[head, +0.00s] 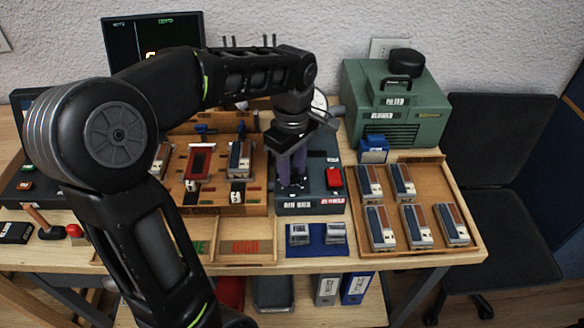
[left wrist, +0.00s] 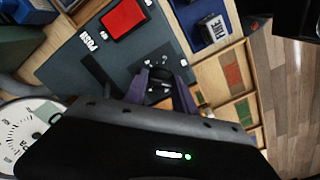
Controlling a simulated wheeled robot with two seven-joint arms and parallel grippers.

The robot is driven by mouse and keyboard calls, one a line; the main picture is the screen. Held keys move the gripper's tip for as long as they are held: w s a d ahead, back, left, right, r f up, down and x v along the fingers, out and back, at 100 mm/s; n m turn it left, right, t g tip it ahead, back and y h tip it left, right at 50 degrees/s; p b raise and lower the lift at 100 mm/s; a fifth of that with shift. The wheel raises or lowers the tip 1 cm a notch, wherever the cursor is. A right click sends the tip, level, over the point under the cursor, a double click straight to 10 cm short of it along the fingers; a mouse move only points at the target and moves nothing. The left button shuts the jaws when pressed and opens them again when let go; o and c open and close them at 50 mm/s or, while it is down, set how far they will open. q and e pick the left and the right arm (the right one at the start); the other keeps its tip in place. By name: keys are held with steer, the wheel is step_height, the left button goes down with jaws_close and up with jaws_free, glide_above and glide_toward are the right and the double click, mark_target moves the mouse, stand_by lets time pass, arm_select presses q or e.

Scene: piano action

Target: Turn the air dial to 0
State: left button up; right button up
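The air box (head: 310,203) is a dark blue-grey box on the table with a label at its front and a red block on its right side. My left gripper (head: 292,186) points down over it, its purple fingers hiding the dial in the head view. In the left wrist view the black air dial (left wrist: 160,82) sits between the two spread fingertips of my left gripper (left wrist: 161,92). The fingers straddle it, with small gaps seeming to show at its sides. The dial's setting is too small to read. My right gripper is not in view.
A red button block (head: 334,177) is on the box beside the fingers. A white gauge (left wrist: 25,135) stands behind. A wooden tray (head: 462,200) of several blocks lies right, below a green machine (head: 430,115). A blue mat (head: 318,248) lies in front.

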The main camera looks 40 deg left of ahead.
mark_target(292, 172)
arm_select(q)
steer(key=o, duration=0.4)
steer(key=shift+o, duration=0.2)
steer(key=shift+r, duration=3.9)
